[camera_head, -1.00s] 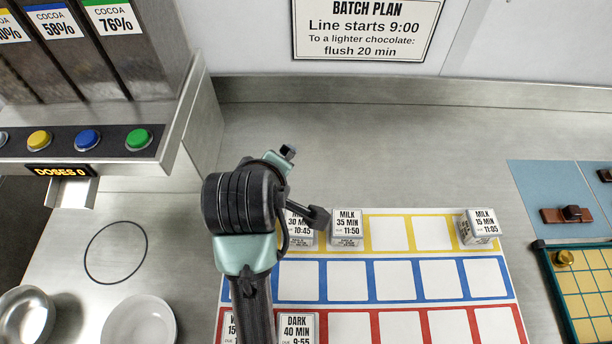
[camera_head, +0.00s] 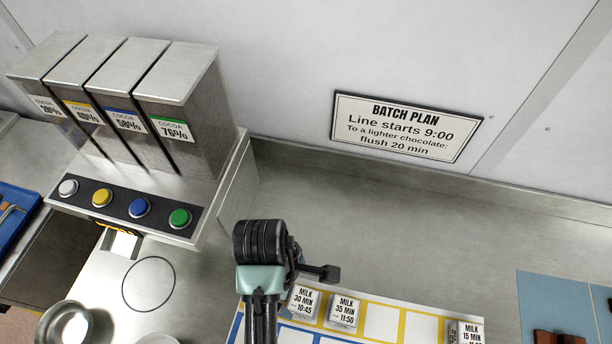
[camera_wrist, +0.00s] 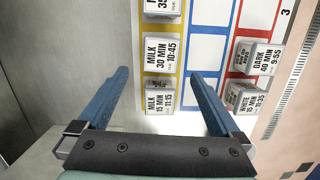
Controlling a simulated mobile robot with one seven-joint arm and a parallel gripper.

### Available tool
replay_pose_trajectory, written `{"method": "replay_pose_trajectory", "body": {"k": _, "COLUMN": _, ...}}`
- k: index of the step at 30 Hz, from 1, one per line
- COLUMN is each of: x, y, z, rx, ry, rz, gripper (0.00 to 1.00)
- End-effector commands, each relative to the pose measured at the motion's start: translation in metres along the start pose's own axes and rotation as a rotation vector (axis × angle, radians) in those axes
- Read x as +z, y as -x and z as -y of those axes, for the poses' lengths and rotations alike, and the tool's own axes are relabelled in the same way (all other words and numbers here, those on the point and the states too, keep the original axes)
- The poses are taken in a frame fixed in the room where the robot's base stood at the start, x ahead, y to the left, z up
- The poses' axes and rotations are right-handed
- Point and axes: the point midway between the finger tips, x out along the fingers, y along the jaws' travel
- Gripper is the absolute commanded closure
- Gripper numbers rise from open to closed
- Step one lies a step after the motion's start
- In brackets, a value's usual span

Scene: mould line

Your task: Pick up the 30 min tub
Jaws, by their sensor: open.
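In the wrist view the 30 min tub (camera_wrist: 161,56) lies just beyond the fingertips. My gripper (camera_wrist: 160,76) is open and empty, with blue fingers spread wide. A MILK 15 MIN 11:15 tub (camera_wrist: 159,98) shows between the fingers, nearer the palm.
A DARK 40 MIN tub (camera_wrist: 265,58) and a WHITE 15 MIN tub (camera_wrist: 244,97) stand on the red row. Another MILK 15 MIN tub (camera_head: 468,332) is at the right. The cocoa dispenser (camera_head: 190,110) stands left. The counter (camera_head: 400,235) behind the board is clear.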

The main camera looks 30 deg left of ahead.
Motion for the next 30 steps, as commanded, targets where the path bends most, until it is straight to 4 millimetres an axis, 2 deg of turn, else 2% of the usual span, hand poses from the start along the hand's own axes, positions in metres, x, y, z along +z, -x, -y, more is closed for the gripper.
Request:
{"method": "replay_pose_trajectory", "body": {"k": 6, "x": 0.001, "y": -0.033, "z": 0.001, "rx": -0.004, "ry": -0.001, "rz": 0.002, "gripper": 0.00}}
{"method": "replay_pose_trajectory", "body": {"k": 13, "x": 0.003, "y": -0.047, "z": 0.001, "rx": -0.003, "ry": -0.002, "rz": 0.001, "gripper": 0.00}}
{"method": "replay_pose_trajectory", "body": {"k": 21, "x": 0.006, "y": -0.083, "z": 0.001, "rx": -0.002, "ry": -0.001, "rz": 0.000, "gripper": 0.00}}
{"method": "replay_pose_trajectory", "body": {"k": 25, "x": 0.006, "y": -0.091, "z": 0.000, "rx": 0.000, "ry": -0.002, "rz": -0.001, "gripper": 0.00}}
{"method": "replay_pose_trajectory", "body": {"k": 30, "x": 0.006, "y": -0.092, "z": 0.000, "rx": 0.001, "ry": -0.002, "rz": -0.001, "gripper": 0.00}}
